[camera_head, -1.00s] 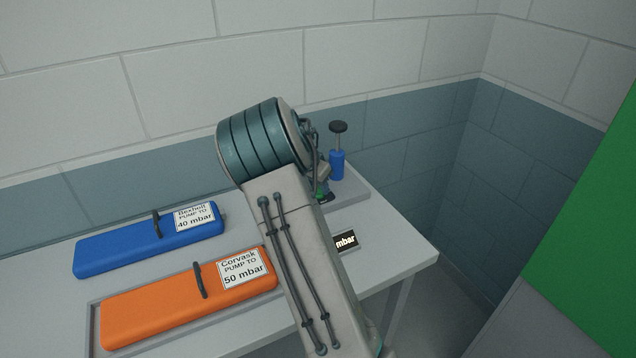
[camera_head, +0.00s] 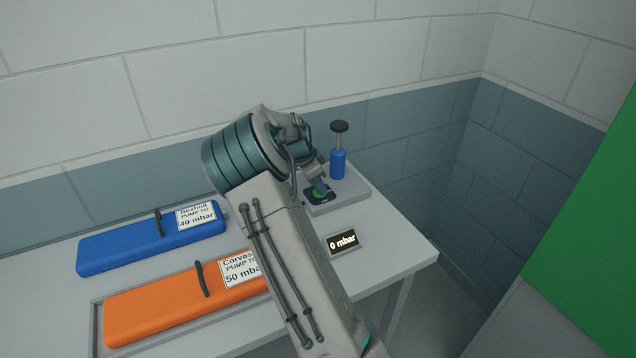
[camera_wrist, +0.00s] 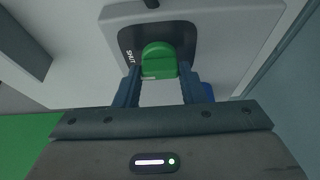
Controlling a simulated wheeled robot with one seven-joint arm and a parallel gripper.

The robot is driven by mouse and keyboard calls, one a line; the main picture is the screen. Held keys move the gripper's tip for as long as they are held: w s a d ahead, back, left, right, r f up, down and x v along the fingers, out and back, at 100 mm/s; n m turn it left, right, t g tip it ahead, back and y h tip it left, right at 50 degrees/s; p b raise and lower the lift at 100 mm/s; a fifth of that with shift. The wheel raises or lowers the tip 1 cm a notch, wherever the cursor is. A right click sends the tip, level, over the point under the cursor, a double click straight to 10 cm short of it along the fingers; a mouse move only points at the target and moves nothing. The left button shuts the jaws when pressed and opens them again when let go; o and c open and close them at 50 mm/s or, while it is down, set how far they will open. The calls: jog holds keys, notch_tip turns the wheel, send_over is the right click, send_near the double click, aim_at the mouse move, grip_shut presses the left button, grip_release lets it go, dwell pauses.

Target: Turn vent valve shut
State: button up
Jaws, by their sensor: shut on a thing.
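The vent valve is a green knob (camera_wrist: 158,60) on a dark plate (camera_wrist: 190,40) in the wrist view. The plate bears the word SHUT at its left side. My gripper (camera_wrist: 160,82) has one blue finger on each side of the knob and is shut on it. In the head view the green knob (camera_head: 319,194) shows beside my gripper (camera_head: 321,184), partly covered by it. The plate lies on a grey base (camera_head: 352,197). A blue hand pump (camera_head: 338,164) with a black top stands upright on the same base.
A small display (camera_head: 343,243) reads 0 mbar in front of the base. A blue case (camera_head: 130,247) labelled Bexholl 40 mbar and an orange case (camera_head: 150,308) labelled Corvask 50 mbar lie on the table (camera_head: 400,262) at left. A wall rises behind.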

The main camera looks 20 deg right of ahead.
jog(key=o, duration=1)
jog(key=shift+r, duration=0.1)
jog(key=b+v, duration=0.1)
jog(key=v, duration=1.2)
jog(key=shift+a+r+b, duration=0.2)
jog(key=shift+r+b, duration=0.05)
jog(key=shift+b, duration=0.15)
jog(key=s+a+n+t+y, duration=0.1)
jog(key=s+a+n, duration=0.3)
jog(key=s, duration=0.7)
jog(key=s+a+f+n+t+y, duration=0.1)
jog(key=s+a+n, duration=0.3)
jog(key=s+n, duration=0.4)
jog(key=s+a+n+t+y, duration=0.1)
jog(key=s+a+n, duration=0.3)
jog(key=s, duration=1.2)
jog(key=shift+a+f+n+y, duration=0.25)
jog(key=shift+n+y, duration=0.45)
jog(key=shift+n, duration=0.2)
